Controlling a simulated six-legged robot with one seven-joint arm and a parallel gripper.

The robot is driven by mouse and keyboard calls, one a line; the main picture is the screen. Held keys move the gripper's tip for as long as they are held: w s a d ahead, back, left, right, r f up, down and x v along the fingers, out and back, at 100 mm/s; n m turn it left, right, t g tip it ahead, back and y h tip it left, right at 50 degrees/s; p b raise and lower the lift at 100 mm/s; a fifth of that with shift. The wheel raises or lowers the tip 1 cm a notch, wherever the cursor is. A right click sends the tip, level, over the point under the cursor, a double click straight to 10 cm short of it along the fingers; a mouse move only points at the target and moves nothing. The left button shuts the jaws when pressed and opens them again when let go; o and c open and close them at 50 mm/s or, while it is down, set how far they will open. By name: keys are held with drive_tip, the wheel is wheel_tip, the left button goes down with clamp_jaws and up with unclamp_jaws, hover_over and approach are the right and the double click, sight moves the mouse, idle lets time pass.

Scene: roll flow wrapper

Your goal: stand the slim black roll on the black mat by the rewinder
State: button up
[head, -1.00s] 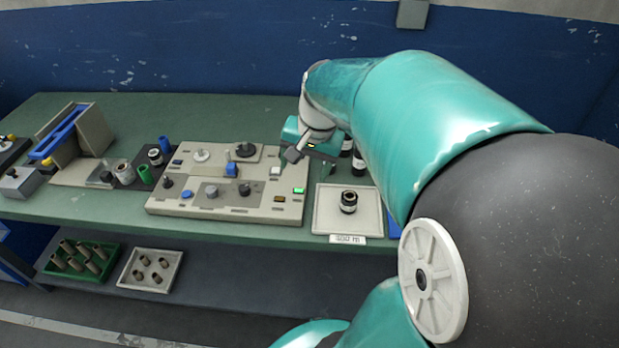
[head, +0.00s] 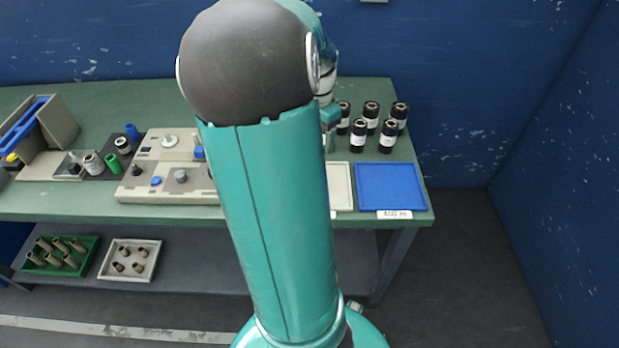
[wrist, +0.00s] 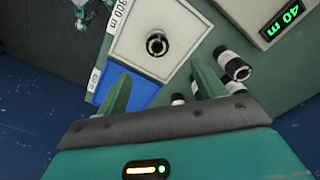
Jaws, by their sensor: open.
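A short black roll (wrist: 157,43) stands on the white tray (wrist: 183,18) labelled 300 m in the wrist view. My arm hides it in the head view, where the tray's right part shows (head: 341,188). I cannot tell for sure that it is the slim one. My gripper (wrist: 160,68) is open and empty, its fingers apart below the tray in the wrist picture. A dark mat (head: 101,177) with several rolls lies at the left, beside a grey machine with a blue bar (head: 25,125).
Several black rolls with white bands (head: 371,110) stand behind the blue tray (head: 388,187), near the bench's right end. A beige panel (head: 150,190) with knobs is partly behind my arm. A display (wrist: 285,20) reads 40 m. Crates (head: 135,258) sit on the lower shelf.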

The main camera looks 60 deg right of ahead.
wheel_tip(320, 180, down, 8)
drive_tip(key=shift+s+d+r, duration=0.1)
drive_tip(key=shift+s+d, duration=0.05)
drive_tip(key=shift+s+f, duration=0.15)
drive_tip(key=shift+f, duration=1.45)
drive_tip(key=shift+s+f, duration=0.1)
drive_tip(key=shift+f, duration=1.45)
drive_tip(key=shift+c, duration=0.4)
drive_tip(key=c, duration=1.1)
drive_tip(key=shift+r, duration=0.2)
